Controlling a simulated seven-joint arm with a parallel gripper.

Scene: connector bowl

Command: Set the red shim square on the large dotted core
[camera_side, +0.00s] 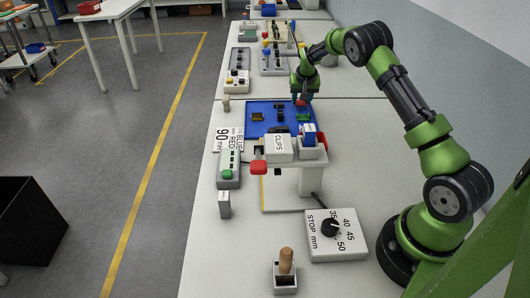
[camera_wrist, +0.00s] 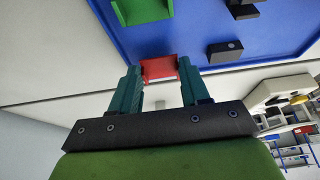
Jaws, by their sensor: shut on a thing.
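My gripper (camera_side: 303,95) is over the far right part of a blue tray (camera_side: 256,131). In the wrist view its teal fingers (camera_wrist: 159,75) are shut on the red shim (camera_wrist: 159,68), held between the tips. A green piece (camera_side: 304,117) lies near the shim, apart from the dark cores.
A grey box with a green button (camera_side: 229,168) and a dial box (camera_side: 337,235) stand nearer.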

